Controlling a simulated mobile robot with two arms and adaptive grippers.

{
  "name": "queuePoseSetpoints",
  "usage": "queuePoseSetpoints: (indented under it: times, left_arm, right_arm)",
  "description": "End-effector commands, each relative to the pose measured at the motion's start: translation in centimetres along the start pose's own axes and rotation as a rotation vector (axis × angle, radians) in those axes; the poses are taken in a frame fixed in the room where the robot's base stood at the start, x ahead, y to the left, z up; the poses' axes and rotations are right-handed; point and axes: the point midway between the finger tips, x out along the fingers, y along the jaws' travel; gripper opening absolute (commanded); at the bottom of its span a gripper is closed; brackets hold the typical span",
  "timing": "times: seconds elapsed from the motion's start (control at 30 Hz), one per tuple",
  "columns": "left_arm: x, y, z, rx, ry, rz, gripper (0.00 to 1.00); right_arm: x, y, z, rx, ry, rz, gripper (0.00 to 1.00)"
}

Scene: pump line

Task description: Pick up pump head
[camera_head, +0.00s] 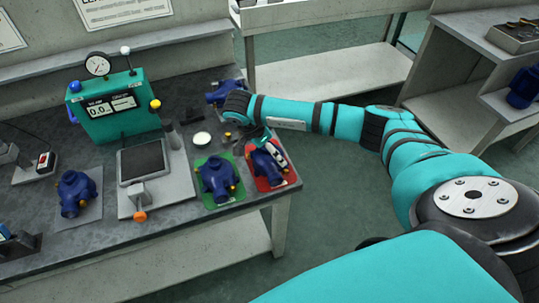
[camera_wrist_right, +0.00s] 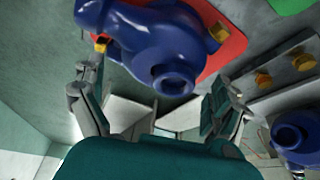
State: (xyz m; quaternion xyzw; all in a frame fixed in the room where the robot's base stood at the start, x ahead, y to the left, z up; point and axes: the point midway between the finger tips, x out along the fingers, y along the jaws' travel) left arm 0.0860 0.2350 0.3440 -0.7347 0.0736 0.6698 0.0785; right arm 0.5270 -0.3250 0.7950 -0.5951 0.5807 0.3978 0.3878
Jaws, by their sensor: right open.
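A blue pump head (camera_head: 268,168) with brass fittings sits on a red mat (camera_head: 291,178) at the table's right end. My right gripper (camera_head: 264,146) is at this pump head, partly covering it in the head view. In the right wrist view the pump head (camera_wrist_right: 150,35) fills the top, with its round port facing the gap between my fingers. The right gripper (camera_wrist_right: 157,88) is open, one finger at each side of the picture, with nothing held. Another blue pump head (camera_head: 216,177) sits on a green mat (camera_head: 208,203). My left gripper is out of view.
A third pump head (camera_head: 75,192) sits on a grey mat at left; another (camera_head: 222,93) lies behind my right wrist. A teal gauge box (camera_head: 112,105) and a grey stand with a dark screen (camera_head: 142,162) stand mid-table. The table's right edge is close to the red mat.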

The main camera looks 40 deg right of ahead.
Motion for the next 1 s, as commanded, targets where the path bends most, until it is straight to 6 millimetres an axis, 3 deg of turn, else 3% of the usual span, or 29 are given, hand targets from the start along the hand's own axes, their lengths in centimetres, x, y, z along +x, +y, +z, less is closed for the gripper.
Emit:
queuePoseSetpoints:
  times: [0.27, 0.73, 1.0]
  left_arm:
    - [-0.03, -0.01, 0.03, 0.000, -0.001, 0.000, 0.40]
    - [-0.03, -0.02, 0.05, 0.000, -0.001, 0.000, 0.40]
    - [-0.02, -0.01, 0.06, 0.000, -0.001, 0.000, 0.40]
  right_arm:
    - [0.48, -0.02, 0.03, -0.001, 0.000, -0.001, 1.00]
    - [0.46, -0.01, 0.04, -0.001, 0.000, 0.000, 0.42]
    - [0.27, -0.09, -0.05, 0.000, 0.000, -0.003, 0.42]
